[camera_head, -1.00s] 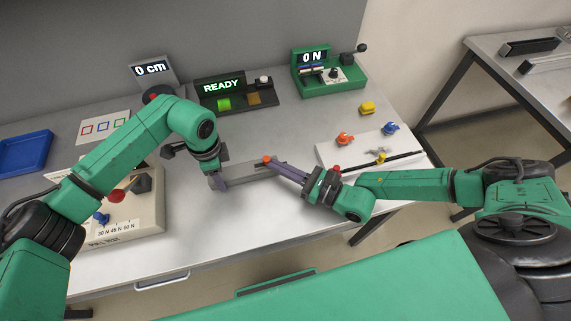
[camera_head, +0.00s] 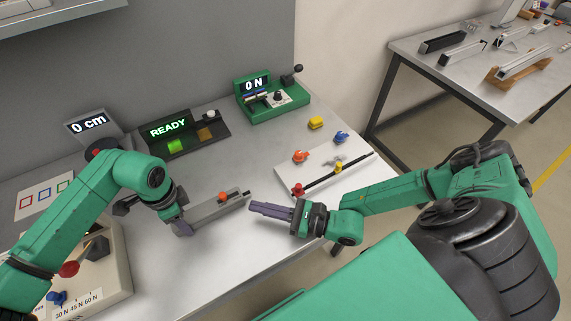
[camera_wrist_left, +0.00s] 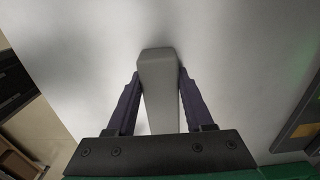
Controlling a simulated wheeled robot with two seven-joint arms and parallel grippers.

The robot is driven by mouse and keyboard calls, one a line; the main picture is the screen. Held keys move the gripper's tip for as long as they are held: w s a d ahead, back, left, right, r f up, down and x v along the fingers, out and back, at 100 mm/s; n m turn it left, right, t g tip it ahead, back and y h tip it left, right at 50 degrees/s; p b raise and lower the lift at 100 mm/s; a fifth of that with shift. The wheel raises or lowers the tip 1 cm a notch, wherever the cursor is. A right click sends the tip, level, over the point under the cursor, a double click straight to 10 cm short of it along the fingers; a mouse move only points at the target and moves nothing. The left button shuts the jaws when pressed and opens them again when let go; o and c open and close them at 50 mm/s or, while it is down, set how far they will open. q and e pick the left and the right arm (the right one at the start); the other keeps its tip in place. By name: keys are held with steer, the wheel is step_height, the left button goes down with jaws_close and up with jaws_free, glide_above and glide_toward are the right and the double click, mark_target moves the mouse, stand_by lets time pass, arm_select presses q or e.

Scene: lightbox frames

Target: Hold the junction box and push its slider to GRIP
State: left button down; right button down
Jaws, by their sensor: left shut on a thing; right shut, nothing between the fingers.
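The junction box, a long grey bar (camera_head: 208,211) with an orange slider (camera_head: 222,195) on its top edge, is in the head view's middle. My left gripper (camera_head: 182,228) is shut on its left end; the left wrist view shows the grey bar (camera_wrist_left: 158,85) between both fingers. A small dark part stands at the bar's right end. Any GRIP marking is too small to read. My right gripper (camera_head: 252,208) is shut and empty, its fingertips just right of the bar's end and apart from the slider.
A READY display unit (camera_head: 180,133), a 0 cm display (camera_head: 87,124) and a green 0 N unit (camera_head: 272,97) stand along the back. A white board with coloured knobs (camera_head: 325,172) lies to the right. A beige pull-test box (camera_head: 112,270) stands front left.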

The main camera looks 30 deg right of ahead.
steer(key=v, duration=0.7)
steer(key=shift+s+d, duration=0.15)
steer(key=shift+d, duration=0.05)
arm_select(q)
steer(key=shift+c, duration=1)
jaws_free()
